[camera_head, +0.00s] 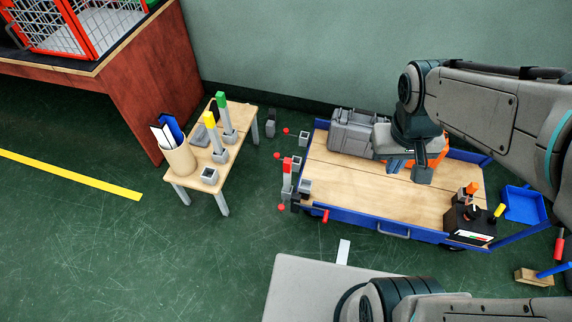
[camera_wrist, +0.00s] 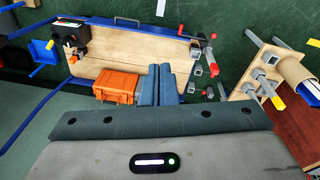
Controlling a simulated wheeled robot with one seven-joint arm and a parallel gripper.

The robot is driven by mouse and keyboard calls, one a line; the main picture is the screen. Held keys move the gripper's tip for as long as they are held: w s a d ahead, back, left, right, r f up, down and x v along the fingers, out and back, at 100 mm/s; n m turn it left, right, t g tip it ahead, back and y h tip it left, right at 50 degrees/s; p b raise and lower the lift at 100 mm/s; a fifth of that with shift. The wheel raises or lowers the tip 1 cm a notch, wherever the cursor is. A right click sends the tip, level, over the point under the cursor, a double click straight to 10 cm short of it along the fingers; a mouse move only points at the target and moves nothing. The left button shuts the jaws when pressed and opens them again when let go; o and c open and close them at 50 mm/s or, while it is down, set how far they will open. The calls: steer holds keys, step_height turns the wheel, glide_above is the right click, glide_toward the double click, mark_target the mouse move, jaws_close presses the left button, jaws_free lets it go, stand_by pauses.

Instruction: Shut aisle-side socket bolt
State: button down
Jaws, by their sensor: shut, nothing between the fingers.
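The flat cart (camera_head: 375,205) has a wood deck and blue rim. At its left end, the front, aisle-side corner carries grey square sockets (camera_head: 304,186) and a red-topped grey post (camera_head: 287,172) standing upright. A red ball knob (camera_head: 281,207) and a red handle (camera_head: 325,216) show beside that corner; which one belongs to the bolt, and how far it is slid, I cannot tell. The red handle also shows in the wrist view (camera_wrist: 190,36). My gripper (camera_head: 395,166) hangs over the deck's back part, apart from the sockets. Its fingers (camera_wrist: 160,84) are together and empty.
A grey case (camera_head: 352,130) and an orange crate (camera_wrist: 118,86) sit on the deck near my gripper. A black control box (camera_head: 468,222) stands at the right front corner. A small table (camera_head: 240,125) with colored posts stands left.

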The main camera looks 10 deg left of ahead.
steer(key=w+a+f+n+g+h+b, duration=0.1)
steer(key=w+a+f+n+h+b, duration=0.15)
steer(key=f, duration=0.55)
steer(key=w+a+f+n+g+h+b, duration=0.1)
steer(key=w+a+f+n+b, duration=0.2)
steer(key=f, duration=0.6)
steer(key=n+t+y+b, duration=0.3)
steer(key=n+t+b, duration=1.8)
steer(key=n, duration=0.7)
glide_toward(280, 210)
steer(key=w+b, duration=0.2)
steer(key=w+r+g+b, duration=0.1)
steer(key=w+b, duration=0.1)
steer(key=w+r+g+b, duration=0.1)
steer(key=w+b, duration=0.1)
steer(key=shift+w+d+m+b, duration=0.25)
steer(key=shift+d+b, duration=0.05)
steer(key=shift+b, duration=0.05)
steer(key=shift+r, duration=0.1)
